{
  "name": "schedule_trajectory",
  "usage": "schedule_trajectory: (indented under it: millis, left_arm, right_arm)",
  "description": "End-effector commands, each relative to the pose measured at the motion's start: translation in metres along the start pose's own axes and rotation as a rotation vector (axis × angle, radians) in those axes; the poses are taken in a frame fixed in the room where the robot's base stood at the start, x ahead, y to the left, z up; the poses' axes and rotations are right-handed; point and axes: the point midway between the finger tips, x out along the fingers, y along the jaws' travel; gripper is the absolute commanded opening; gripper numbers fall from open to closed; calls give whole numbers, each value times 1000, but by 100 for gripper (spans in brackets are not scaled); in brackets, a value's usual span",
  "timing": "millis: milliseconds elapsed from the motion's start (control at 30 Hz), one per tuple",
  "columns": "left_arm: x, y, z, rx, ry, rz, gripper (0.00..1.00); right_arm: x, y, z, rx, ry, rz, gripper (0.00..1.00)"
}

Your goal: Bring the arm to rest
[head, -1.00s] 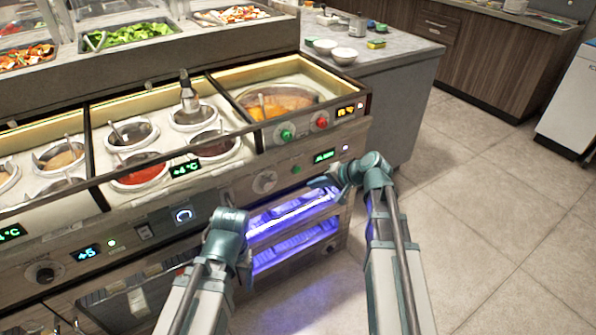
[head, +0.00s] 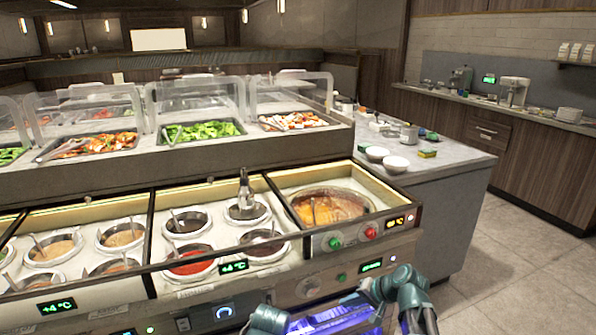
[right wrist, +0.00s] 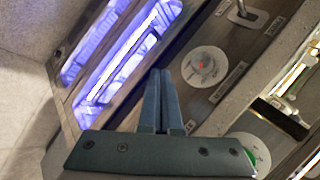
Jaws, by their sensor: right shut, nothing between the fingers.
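My right gripper (right wrist: 158,75) is shut and empty in the right wrist view, its two dark fingers together in front of the counter's front panel. In the head view the right gripper (head: 362,291) is low, near the blue-lit drawers (head: 330,318), and points left. I cannot tell whether it touches the counter. My left arm's wrist (head: 265,320) shows at the bottom edge of the head view. Its fingers cannot be made out.
The sauce counter (head: 200,290) has several round wells with spoons and a bottle (head: 245,190). A pan of orange sauce (head: 330,208) is at its right end. A grey side counter (head: 440,165) holds white bowls (head: 396,164). Open floor (head: 510,255) lies at the right.

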Motion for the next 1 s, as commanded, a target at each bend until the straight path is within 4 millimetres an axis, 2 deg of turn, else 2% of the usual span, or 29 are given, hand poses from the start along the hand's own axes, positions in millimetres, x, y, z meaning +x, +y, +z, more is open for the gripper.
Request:
schedule_trajectory:
  millis: [33, 100, 300, 500, 600, 733, 1000]
  left_arm:
    - [-36, -3, 2, 0, 0, 0, 76]
    - [-60, -6, 4, 0, 0, 0, 76]
    - [-126, -12, 7, 0, 0, 0, 76]
    - [-182, -17, 11, -1, 0, 0, 76]
    - [-200, -19, 12, -1, 0, 0, 76]
    - [-214, -20, 13, -1, 0, 0, 76]
    - [-216, -21, 13, -1, 0, 0, 76]
  right_arm:
    - [-17, -29, 22, -61, -50, 45, 0]
    - [-26, -47, 49, -147, -116, 118, 0]
    - [-63, -86, 118, -386, -282, 333, 0]
    - [-112, -112, 166, -598, -402, 534, 0]
    - [-133, -119, 179, -674, -439, 611, 0]
    - [-149, -124, 189, -734, -464, 679, 0]
    - [-154, -124, 192, -763, -475, 713, 0]
